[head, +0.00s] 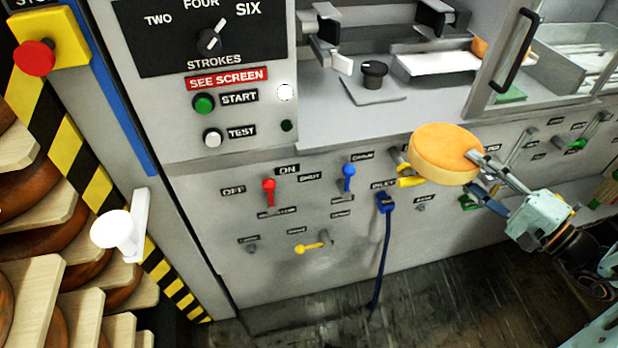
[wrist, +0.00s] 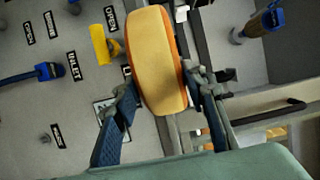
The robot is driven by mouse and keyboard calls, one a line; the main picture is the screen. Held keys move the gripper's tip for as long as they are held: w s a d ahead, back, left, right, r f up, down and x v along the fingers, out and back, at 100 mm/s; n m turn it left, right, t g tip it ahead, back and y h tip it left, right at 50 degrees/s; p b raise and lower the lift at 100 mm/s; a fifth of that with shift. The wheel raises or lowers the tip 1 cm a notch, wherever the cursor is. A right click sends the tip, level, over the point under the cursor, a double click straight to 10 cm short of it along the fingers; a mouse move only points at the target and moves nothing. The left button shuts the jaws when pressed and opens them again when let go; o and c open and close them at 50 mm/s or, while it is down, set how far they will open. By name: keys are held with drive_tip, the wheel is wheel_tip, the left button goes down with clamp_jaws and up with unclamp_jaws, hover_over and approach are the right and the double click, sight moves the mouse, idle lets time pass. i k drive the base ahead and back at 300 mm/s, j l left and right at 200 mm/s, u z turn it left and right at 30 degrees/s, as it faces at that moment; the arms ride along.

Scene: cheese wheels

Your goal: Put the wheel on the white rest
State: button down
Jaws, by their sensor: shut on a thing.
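An orange-yellow cheese wheel (head: 446,153) is held in the air in front of the grey machine's front panel. My gripper (head: 480,172) is shut on its right edge. In the wrist view the wheel (wrist: 157,60) stands edge-on between the two fingers of my gripper (wrist: 160,92), one on each side. A flat white slab (head: 438,62), which looks like the white rest, lies on the machine's deck, above and behind the held wheel. Its right end is partly hidden by the door frame.
A framed door with a black handle (head: 515,50) stands right of the slab. Behind it, part of another orange wheel (head: 481,49) shows. A black knob (head: 374,73) stands left of the slab. Levers and a blue cable (head: 384,250) stick out of the panel. Shelved wheels stand left.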

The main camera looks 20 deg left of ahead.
sight(111, 225)
drive_tip(key=k, duration=0.65)
drive_tip(key=u, duration=2.2)
